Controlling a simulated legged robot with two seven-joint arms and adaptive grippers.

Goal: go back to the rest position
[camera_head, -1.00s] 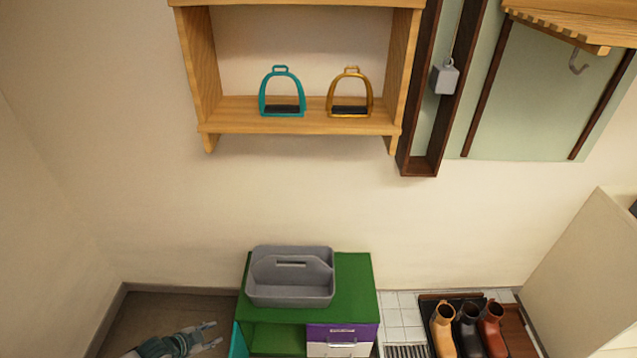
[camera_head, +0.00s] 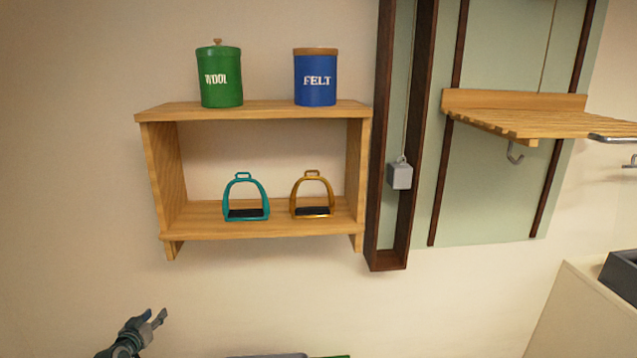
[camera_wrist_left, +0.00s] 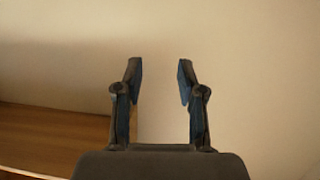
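My left gripper (camera_head: 153,316) shows at the bottom left of the head view, below the wall shelf and apart from it. In the left wrist view its two fingers (camera_wrist_left: 160,82) stand apart with nothing between them, facing a plain wall. My right gripper is in neither current view.
A wooden wall shelf (camera_head: 255,227) holds a teal stirrup (camera_head: 246,197) and a golden stirrup (camera_head: 312,194). A green WOOL canister (camera_head: 219,77) and a blue FELT canister (camera_head: 315,77) stand on top. A slatted wooden rack (camera_head: 520,118) with hooks is at right. The wall below is clear.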

